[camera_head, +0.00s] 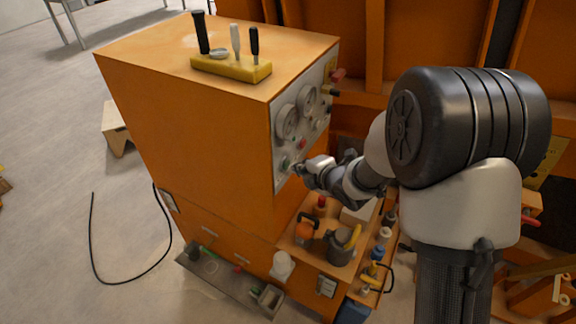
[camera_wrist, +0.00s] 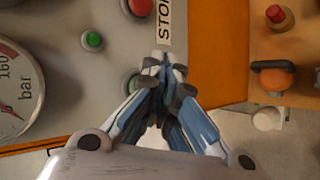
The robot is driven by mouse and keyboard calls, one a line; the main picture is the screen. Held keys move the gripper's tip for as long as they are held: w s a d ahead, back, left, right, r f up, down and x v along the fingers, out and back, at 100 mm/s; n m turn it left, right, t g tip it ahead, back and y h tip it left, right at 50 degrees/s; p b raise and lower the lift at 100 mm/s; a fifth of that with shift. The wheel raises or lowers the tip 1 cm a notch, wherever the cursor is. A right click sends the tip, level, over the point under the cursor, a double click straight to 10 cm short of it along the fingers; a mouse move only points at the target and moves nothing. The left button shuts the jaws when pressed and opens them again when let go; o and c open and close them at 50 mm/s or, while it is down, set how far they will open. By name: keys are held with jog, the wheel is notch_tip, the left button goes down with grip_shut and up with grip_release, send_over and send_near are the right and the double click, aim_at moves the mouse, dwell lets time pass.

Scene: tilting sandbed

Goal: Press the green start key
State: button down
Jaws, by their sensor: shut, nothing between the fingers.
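The grey control panel (camera_head: 281,118) is on the side of the orange cabinet. In the head view a green key (camera_head: 284,162) sits low on the panel, just left of my gripper (camera_head: 299,168). The wrist view shows two green keys: one fully visible (camera_wrist: 92,40), and a larger one (camera_wrist: 131,83) partly hidden by my left finger. No start label is readable, so I cannot tell which is the start key. My gripper (camera_wrist: 164,66) is shut and empty, its fingertips close in front of the panel near the larger key; contact cannot be told.
Pressure gauges (camera_head: 287,122) sit higher on the panel. Below my gripper, a shelf holds an orange-topped container (camera_head: 305,230) and a dark pot (camera_head: 340,248).

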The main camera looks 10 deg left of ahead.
jog(key=shift+w+a, duration=0.1)
jog(key=shift+a, duration=0.15)
jog(key=shift+w+a+b, duration=0.2)
jog(key=shift+a+b, duration=0.25)
jog(key=shift+a, duration=0.05)
dwell(0.7)
jog(key=shift+d, duration=0.1)
jog(key=shift+s+d, duration=0.35)
jog(key=shift+d, duration=0.4)
jog(key=shift+s+d, duration=0.3)
jog(key=shift+d, duration=0.5)
jog(key=shift+s+d, duration=0.3)
jog(key=shift+d, duration=0.5)
jog(key=shift+s+d, duration=0.3)
jog(key=shift+d, duration=0.5)
